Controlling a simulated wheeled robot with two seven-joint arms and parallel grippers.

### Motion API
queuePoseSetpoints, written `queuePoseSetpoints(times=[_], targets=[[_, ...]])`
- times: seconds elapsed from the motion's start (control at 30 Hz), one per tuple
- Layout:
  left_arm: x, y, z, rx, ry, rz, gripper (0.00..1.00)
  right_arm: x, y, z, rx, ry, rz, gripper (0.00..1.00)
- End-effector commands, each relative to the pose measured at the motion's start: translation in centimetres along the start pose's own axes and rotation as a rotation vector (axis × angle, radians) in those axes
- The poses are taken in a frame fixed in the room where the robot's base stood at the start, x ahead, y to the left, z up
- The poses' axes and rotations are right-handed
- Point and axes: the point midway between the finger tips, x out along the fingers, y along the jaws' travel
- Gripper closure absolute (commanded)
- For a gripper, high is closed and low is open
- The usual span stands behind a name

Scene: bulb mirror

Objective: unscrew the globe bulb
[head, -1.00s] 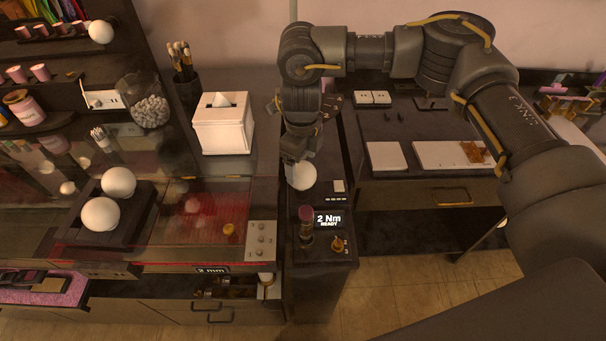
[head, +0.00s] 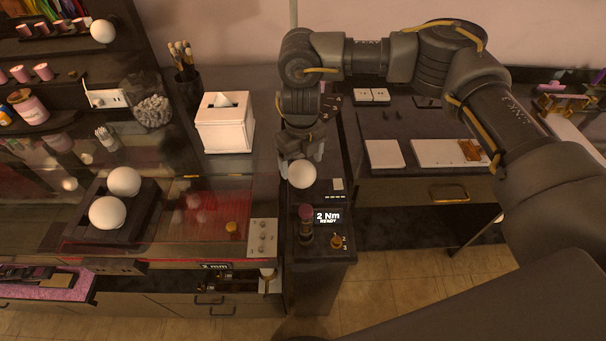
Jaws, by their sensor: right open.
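Another globe bulb (head: 103,31) is on the dark mirror frame at upper left. Two more white globes, a rear one (head: 124,181) and a front one (head: 107,213), sit in a dark tray (head: 140,228) on the left counter. My left gripper is not in view.
A white tissue box (head: 225,124), a brush cup (head: 186,88) and a glass jar (head: 152,108) stand left of the stand. A red-capped post (head: 306,213) rises near the display. A dark side table (head: 420,125) with flat white pieces is at right.

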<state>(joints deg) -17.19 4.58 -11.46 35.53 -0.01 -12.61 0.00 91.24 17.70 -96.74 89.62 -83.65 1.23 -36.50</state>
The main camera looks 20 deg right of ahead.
Motion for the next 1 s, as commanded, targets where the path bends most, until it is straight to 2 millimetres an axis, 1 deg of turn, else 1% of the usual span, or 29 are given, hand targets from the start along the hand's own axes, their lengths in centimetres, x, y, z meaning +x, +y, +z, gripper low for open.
queuePoseSetpoints(times=[0.27,0.8,1.0], targets=[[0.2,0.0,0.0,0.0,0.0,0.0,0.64,0.2,0.0,0.0,-0.002,0.0,0.0,0.2],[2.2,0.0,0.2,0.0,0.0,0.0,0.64,2.9,0.0,0.0,-0.002,0.0,0.0,0.2],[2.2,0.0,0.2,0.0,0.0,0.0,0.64,3.0,0.0,0.0,-0.003,-0.001,0.0,0.2]])
